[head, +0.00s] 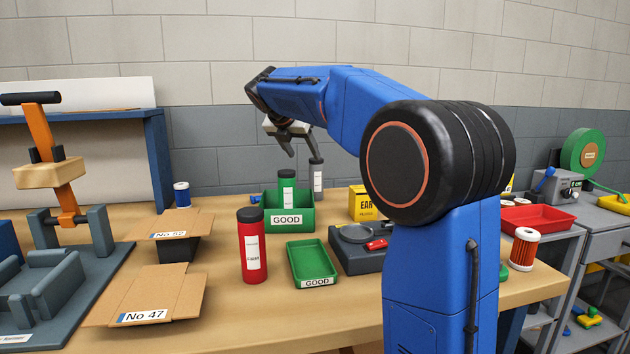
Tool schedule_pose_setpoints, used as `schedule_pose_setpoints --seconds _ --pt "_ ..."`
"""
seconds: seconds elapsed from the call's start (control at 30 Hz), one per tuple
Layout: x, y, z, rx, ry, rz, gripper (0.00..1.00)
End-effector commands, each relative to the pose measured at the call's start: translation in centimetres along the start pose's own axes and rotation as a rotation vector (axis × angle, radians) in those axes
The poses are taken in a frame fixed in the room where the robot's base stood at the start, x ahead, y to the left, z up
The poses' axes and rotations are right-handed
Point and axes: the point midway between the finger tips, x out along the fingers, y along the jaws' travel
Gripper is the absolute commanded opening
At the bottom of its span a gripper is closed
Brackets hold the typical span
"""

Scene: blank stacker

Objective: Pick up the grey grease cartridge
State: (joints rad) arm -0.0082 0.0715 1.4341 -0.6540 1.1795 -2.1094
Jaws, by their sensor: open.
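The grey grease cartridge (317,182) stands upright on the bench behind the green GOOD bin, with a dark cap and a pale label. Its lower part is partly hidden by the bin's edge. My gripper (298,149) is open and points down, just left of and above the cartridge's top. A finger overlaps the view near the cap; I cannot tell whether it touches the cartridge. Nothing is seen between the fingers.
A green cartridge (287,187) stands at the green GOOD bin (300,214). A red cartridge (252,246), a green tray (313,262), a dark scale (355,254) and a yellow box (366,203) are nearby. Cardboard boxes (150,290) lie left. A wall closes the back.

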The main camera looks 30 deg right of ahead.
Motion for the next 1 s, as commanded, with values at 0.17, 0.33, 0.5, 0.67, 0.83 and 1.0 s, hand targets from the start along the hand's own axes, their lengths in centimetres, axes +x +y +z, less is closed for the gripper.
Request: schedule_pose_setpoints --seconds 0.17,0.33,0.5,0.67,0.83,1.0 --pt "3.3 -0.1 0.0 0.001 0.001 -0.002 0.61" --pt "6.0 -0.1 0.0 0.001 0.001 -0.002 0.61" --pt "7.5 -0.1 0.0 0.001 0.0 -0.001 0.61" --pt "8.1 -0.2 0.0 0.001 0.0 -0.001 0.61" --pt "9.6 -0.6 -0.1 0.0 0.001 -0.002 0.61" --pt "12.0 -0.9 -0.2 0.001 0.001 -0.002 0.61"
